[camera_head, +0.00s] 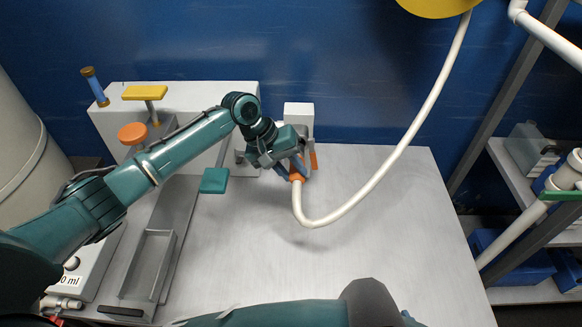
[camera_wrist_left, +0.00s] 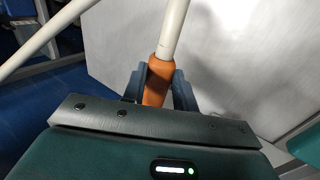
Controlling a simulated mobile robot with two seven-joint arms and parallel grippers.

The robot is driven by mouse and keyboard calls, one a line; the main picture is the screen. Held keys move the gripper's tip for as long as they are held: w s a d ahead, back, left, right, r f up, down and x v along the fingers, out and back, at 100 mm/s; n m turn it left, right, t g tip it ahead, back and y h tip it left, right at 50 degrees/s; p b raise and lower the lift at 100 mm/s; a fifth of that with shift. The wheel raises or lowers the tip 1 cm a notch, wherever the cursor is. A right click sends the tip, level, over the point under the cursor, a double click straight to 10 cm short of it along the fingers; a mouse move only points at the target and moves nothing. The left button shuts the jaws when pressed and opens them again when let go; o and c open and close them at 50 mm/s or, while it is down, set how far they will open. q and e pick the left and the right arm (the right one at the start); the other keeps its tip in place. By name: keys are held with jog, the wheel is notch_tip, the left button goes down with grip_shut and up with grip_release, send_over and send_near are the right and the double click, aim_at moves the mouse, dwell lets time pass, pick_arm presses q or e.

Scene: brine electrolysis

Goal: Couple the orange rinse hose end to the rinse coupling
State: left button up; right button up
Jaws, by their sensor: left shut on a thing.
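The orange rinse hose end (camera_head: 296,177) sits at the tip of a white hose (camera_head: 388,168). My left gripper (camera_head: 291,170) is shut on it, in front of a pale block (camera_head: 299,112) at the back of the table. In the left wrist view the orange end (camera_wrist_left: 157,82) lies between the two fingers (camera_wrist_left: 158,90), with the white hose running up from it. A small orange part (camera_head: 314,158) shows just right of the gripper. The gripper hides most of what is there, so I cannot tell whether it is the rinse coupling or whether the hose end touches it.
The hose hangs from a yellow round thing (camera_head: 436,5) at the top. At left stand a grey block (camera_head: 190,100) with a yellow handle (camera_head: 145,92), an orange knob (camera_head: 132,133) and a metal tray (camera_head: 148,264). A shelf rack stands right. The table's right middle (camera_head: 400,240) is clear.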

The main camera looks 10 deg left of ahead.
pick_arm(q)
jog(key=shift+w, duration=0.2)
pick_arm(e)
jog(key=shift+s+f, duration=0.1)
pick_arm(q)
jog(key=shift+w+a, duration=0.2)
jog(key=shift+w, duration=0.6)
jog(key=shift+w+a, duration=0.15)
jog(key=shift+w, duration=0.6)
dwell(2.1)
jog(key=shift+w+a, duration=0.1)
jog(key=shift+w, duration=0.45)
jog(key=shift+w+r, duration=0.1)
dwell(0.8)
jog(key=o, duration=1.1)
